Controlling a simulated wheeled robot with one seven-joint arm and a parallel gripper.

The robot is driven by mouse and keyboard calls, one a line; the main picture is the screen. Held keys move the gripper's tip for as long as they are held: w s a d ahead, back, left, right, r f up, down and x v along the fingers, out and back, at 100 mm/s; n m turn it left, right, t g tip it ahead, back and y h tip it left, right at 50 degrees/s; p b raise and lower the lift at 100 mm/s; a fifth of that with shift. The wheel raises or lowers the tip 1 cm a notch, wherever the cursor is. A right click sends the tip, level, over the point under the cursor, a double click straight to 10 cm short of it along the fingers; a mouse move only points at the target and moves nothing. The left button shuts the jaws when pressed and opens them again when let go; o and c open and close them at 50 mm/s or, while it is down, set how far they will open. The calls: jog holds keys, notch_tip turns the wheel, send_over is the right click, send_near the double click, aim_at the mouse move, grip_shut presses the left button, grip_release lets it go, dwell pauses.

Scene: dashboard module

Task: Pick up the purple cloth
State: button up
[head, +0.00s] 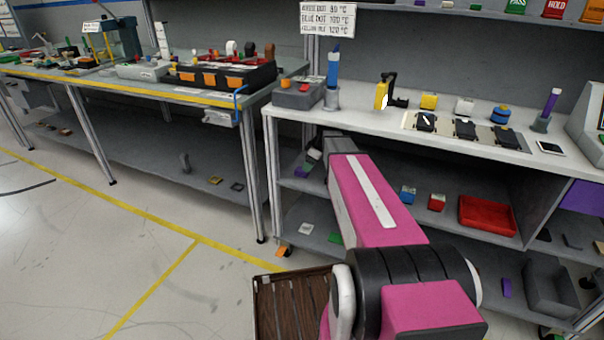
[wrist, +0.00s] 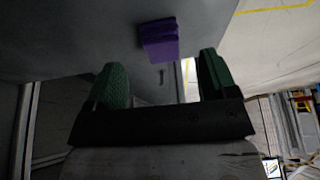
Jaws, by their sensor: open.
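The purple cloth (wrist: 158,40) looks like a small folded block in the wrist view. It lies on a grey shelf surface (wrist: 90,30), just beyond my fingertips and between their lines. My gripper (wrist: 163,78) has two green fingers spread wide with nothing between them. The cloth is apart from both fingers. My fingers are mostly hidden there.
The middle shelf also holds a blue item (head: 407,194), a red item (head: 437,202) and a red tray (head: 487,214). The white benchtop (head: 350,115) is above, and bench posts (head: 271,180) stand close at the left.

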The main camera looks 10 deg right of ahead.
aim_at(302, 172)
jog(key=shift+w+a+f, duration=0.1)
jog(key=shift+w+a, duration=0.35)
jog(key=shift+a, duration=0.2)
jog(key=x, duration=0.5)
jog(key=c, duration=1)
